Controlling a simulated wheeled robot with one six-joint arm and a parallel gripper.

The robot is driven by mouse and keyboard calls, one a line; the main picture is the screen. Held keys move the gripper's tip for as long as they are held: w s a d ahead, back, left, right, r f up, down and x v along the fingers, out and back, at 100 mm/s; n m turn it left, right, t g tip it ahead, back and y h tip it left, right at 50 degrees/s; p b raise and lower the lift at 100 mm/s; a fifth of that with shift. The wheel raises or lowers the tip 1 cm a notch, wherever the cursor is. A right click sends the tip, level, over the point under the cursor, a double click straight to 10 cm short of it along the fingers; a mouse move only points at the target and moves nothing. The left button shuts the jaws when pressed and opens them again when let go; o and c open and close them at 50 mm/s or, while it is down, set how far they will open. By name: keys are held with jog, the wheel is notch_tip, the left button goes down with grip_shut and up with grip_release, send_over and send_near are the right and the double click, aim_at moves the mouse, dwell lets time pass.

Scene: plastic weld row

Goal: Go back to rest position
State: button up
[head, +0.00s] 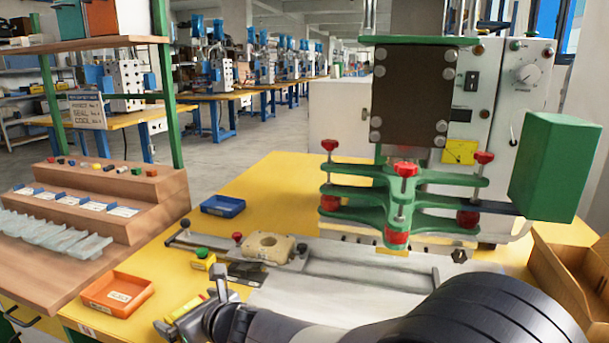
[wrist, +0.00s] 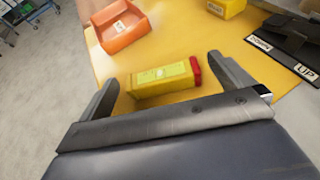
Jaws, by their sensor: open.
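My gripper (head: 190,306) is low over the front left of the yellow table (head: 262,187), with its dark arm reaching in from the lower right. In the wrist view, my gripper (wrist: 162,70) is open, one finger on each side. A yellow block with a red end (wrist: 163,79) lies on the table between and just beyond the fingers, seemingly not clamped. In the head view the yellow block (head: 186,307) is partly hidden by the gripper. I cannot tell whether a finger touches it.
An orange tray (head: 117,294) stands left of the gripper, a blue tray (head: 222,206) behind. A slide with a tan part (head: 268,247) and a green-armed press (head: 405,185) stand to the right. A cardboard box (head: 565,270) is at far right, wooden shelves (head: 150,200) at left.

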jog(key=shift+r+p, duration=0.65)
jog(key=shift+r, duration=0.1)
